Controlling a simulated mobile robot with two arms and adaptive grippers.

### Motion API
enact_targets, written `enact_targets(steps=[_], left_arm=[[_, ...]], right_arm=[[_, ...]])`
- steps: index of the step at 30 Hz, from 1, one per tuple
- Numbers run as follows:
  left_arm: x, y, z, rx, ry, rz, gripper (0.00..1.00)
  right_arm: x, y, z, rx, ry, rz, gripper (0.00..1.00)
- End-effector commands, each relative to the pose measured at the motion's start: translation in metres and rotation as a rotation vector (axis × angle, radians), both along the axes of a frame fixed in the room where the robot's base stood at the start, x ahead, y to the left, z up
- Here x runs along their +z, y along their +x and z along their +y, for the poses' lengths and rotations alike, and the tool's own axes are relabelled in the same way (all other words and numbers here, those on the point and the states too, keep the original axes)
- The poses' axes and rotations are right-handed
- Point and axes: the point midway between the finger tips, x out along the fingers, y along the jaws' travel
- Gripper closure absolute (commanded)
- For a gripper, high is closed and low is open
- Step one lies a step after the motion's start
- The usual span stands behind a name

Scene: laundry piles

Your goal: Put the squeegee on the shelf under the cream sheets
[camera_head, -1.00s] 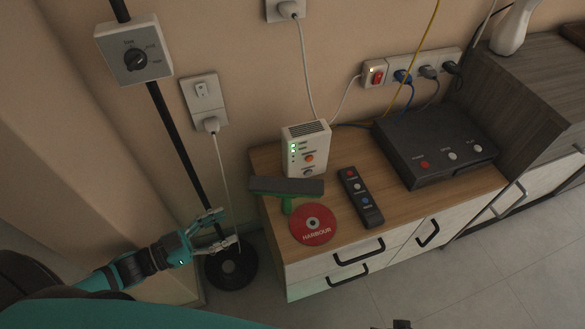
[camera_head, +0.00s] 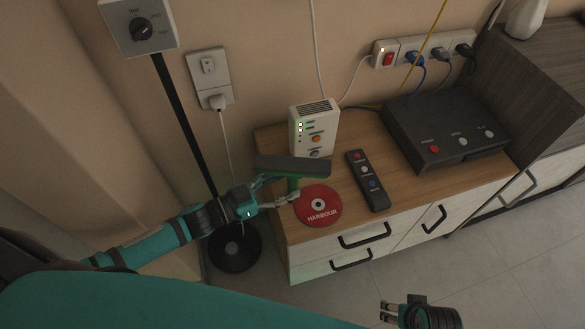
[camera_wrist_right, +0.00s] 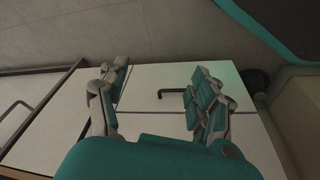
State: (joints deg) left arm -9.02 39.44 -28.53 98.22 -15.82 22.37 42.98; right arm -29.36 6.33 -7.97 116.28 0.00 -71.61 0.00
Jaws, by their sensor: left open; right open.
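A red disc (camera_head: 318,206) lies right beside the handle. A white box (camera_head: 313,128), a remote (camera_head: 368,181) and a black device (camera_head: 445,130) stand on the cabinet (camera_head: 400,205).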

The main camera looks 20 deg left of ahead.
Motion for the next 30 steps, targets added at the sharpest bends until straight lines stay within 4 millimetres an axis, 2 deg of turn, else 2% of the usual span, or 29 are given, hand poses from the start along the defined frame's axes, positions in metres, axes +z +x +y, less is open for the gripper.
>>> enact_targets(steps=[6, 13, 26, 30], left_arm=[[-0.001, 0.017, -0.017, 0.0, 0.0, -0.001, 0.45], [-0.001, 0.017, -0.018, 0.001, 0.001, 0.001, 0.45], [-0.001, 0.017, -0.017, 0.0, 0.0, 0.0, 1.0], [-0.001, 0.017, -0.017, 0.0, 0.001, 0.001, 1.0]], right_arm=[[0.011, 0.0, 0.0, -0.001, 0.0, -0.005, 0.35], [0.012, 0.0, 0.0, -0.001, 0.0, -0.005, 0.35], [0.011, 0.0, 0.0, -0.001, 0.0, -0.004, 0.35], [0.011, 0.0, 0.0, -0.001, 0.0, -0.004, 0.35]])
